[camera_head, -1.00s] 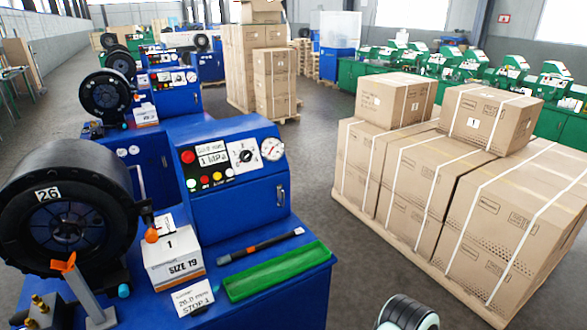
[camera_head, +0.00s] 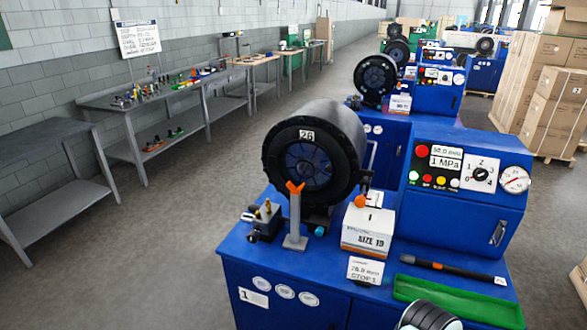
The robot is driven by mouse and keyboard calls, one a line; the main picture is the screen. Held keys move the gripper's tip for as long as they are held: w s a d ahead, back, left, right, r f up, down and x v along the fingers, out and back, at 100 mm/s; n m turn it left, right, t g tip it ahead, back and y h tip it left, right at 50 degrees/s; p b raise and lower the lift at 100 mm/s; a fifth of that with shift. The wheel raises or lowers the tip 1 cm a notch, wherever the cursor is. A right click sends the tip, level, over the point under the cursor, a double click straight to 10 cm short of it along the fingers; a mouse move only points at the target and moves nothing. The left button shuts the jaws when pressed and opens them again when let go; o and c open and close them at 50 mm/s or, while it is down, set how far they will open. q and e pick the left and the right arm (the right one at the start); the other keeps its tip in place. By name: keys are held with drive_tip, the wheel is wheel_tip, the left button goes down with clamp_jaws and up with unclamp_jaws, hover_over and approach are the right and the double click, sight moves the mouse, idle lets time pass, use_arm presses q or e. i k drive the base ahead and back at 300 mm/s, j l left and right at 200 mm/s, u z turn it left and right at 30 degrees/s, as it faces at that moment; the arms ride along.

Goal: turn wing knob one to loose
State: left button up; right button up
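An orange two-winged part (camera_head: 295,188), which looks like a wing knob, sits on top of a grey upright post on the nearest blue machine. It stands in front of the black round crimper head (camera_head: 312,150) marked 26. No number shows on the winged part itself, but a label with a 1 (camera_head: 253,297) is on the blue cabinet front below. Whether it is tight or loose cannot be told. Neither gripper shows; only a rounded black and white part of mine appears at the bottom edge.
A white SIZE 19 box (camera_head: 367,232) with an orange ball nearby, a STOP 1 card (camera_head: 365,270), a green tray (camera_head: 455,303) and a black rod (camera_head: 450,270) are on the machine top. Grey benches (camera_head: 170,105) line the left wall. Floor left of the machine is clear.

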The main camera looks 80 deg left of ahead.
sight(366, 174)
drive_tip(key=u, duration=1.8)
